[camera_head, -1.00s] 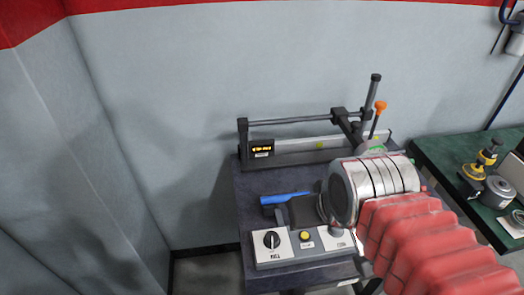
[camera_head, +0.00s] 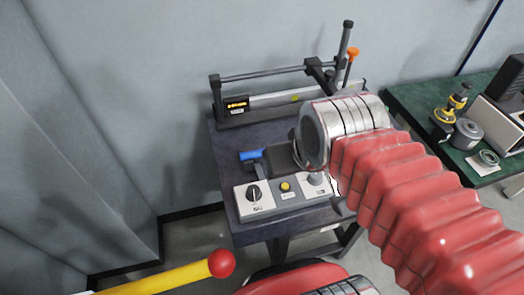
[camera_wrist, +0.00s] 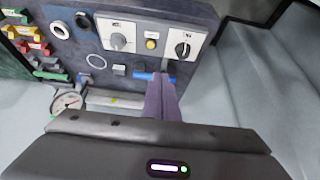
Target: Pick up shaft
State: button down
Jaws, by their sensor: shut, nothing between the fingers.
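A short blue bar (camera_head: 250,155) lies on the dark bench behind the control panel. It also shows in the wrist view (camera_wrist: 142,76), partly hidden by my fingers. I cannot tell for sure whether this bar is the shaft. My gripper (camera_wrist: 162,77) is shut and empty, its two purple fingers together. The fingertips overlap the blue bar in the wrist view; whether they touch it is unclear. In the head view my silver and red arm hides most of the gripper and part of the bench.
The test rig (camera_head: 235,112) with rails stands at the bench's back. The control panel (camera_head: 283,194) with a knob and yellow button is at the front. A green table (camera_head: 405,97) with tools stands at the right. A yellow rod with a red ball (camera_head: 221,263) is in the foreground.

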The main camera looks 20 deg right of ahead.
dwell(0.3)
jog(key=w+d+f+n+g, duration=0.1)
jog(key=w+d+n+g, duration=0.2)
jog(key=w+n, duration=0.6)
jog(key=w+d+f+n+g, duration=0.1)
jog(key=w+d+n+g, duration=0.2)
jog(key=w+d+n, duration=0.3)
jog(key=w+n, duration=0.3)
jog(key=w, duration=0.2)
jog(key=shift+w+d+f, duration=0.25)
jog(key=shift+w+d, duration=0.05)
jog(key=shift+d, duration=0.1)
jog(key=c, duration=2.4)
grip_release()
jog(key=shift+c, duration=0.2)
